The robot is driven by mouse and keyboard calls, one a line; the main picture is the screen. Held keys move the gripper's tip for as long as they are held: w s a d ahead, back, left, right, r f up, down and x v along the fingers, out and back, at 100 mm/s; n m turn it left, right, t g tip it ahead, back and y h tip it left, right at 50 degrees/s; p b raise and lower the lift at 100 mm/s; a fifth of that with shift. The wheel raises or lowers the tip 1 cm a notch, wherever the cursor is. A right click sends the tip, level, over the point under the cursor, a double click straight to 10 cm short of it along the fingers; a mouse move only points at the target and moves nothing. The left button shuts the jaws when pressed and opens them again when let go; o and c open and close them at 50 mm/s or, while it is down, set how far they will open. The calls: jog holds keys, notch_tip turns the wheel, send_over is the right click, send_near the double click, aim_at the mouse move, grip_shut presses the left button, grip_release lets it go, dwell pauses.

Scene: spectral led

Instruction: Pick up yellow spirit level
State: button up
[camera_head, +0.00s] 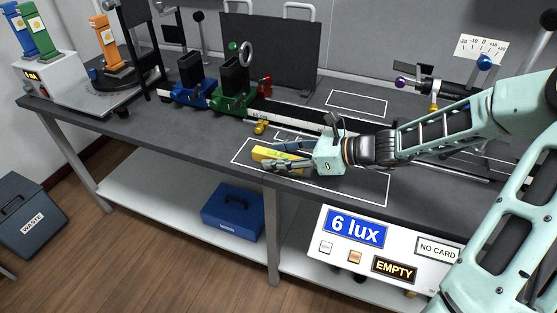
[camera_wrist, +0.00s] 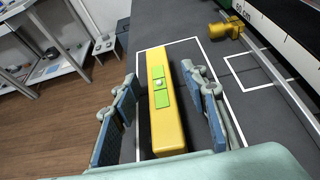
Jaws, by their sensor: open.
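The yellow spirit level (camera_head: 266,154) is a long yellow bar lying on the dark bench top inside a white outlined rectangle. In the wrist view the spirit level (camera_wrist: 165,120) runs lengthwise away from me, with green vial windows on its upper face. My gripper (camera_head: 285,156) is low over the bench at the level. In the wrist view my gripper (camera_wrist: 164,103) is open, with one finger on each side of the level. A gap shows on both sides. In the head view the fingers hide part of the level.
A small yellow fitting (camera_head: 261,127) is on the bench just behind the level, near the long scaled rail (camera_wrist: 285,40). Green (camera_head: 233,92) and blue (camera_head: 193,90) carriages stand on the rail at the left. The bench's front edge (camera_head: 190,158) is close to the level.

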grip_shut()
jog(key=shift+r, duration=0.1)
